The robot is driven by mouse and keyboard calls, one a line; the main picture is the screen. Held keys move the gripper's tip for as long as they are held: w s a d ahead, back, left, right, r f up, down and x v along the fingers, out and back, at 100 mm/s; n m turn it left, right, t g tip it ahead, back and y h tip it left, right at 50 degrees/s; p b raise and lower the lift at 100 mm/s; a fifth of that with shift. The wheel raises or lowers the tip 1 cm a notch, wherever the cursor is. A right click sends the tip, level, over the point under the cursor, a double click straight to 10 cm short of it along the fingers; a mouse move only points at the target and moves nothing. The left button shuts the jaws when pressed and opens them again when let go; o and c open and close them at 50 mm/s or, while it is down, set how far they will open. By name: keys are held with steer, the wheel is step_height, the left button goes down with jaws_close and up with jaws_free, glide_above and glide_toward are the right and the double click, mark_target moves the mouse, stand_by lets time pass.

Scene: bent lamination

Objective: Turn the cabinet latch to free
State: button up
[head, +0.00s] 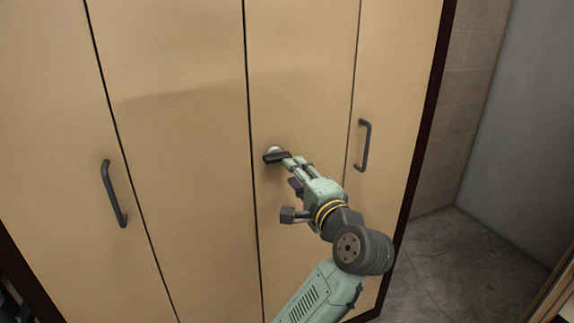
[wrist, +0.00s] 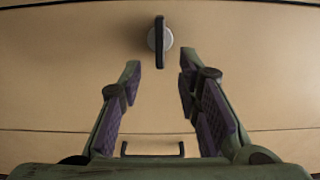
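The cabinet latch is a dark bar on a round silver base (head: 272,154), set on a tan cabinet door. In the head view the bar looks roughly level. In the wrist view the latch (wrist: 160,42) lies straight ahead, its bar running up and down the picture. My gripper (head: 291,173) is just right of and below the latch in the head view. In the wrist view my gripper (wrist: 158,72) has its two fingers spread on either side of the bar's lower end line, with nothing between them. Whether the fingertips touch the door is unclear.
The tan cabinet (head: 180,60) has several tall panels. A dark bar handle (head: 114,193) is on a left panel, another handle (head: 365,145) on the right one, right of my gripper. Open grey floor (head: 440,260) lies at the right, below a wall.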

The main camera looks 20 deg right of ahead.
steer(key=s, duration=0.4)
steer(key=shift+s+d, duration=0.1)
steer(key=shift+s, duration=0.15)
